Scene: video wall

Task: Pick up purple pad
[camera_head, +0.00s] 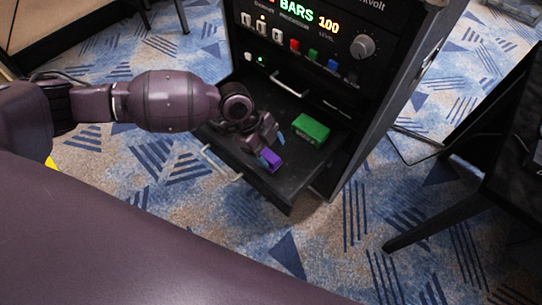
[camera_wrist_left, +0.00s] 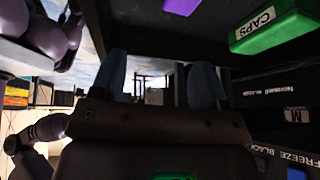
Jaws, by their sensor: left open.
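The purple pad (camera_head: 271,160) sits near the front of the open black drawer (camera_head: 290,185), right by my left fingertips. Its purple shape also shows at the top edge of the left wrist view (camera_wrist_left: 183,6), partly cut off by the frame. My left gripper (camera_head: 271,148) is over the drawer with its blue-tipped fingers apart. In the left wrist view, the fingers (camera_wrist_left: 158,82) stand wide with nothing between them, and the pad is above them in the picture. I cannot tell whether a finger touches the pad. My right gripper is not in view.
A green block (camera_head: 311,129) lies in the drawer to the right of the pad; it is labelled CAPS in the left wrist view (camera_wrist_left: 270,25). The black rack (camera_head: 330,80) with knob and buttons rises behind. A dark table leg (camera_head: 435,220) stands at right. Patterned carpet surrounds the rack.

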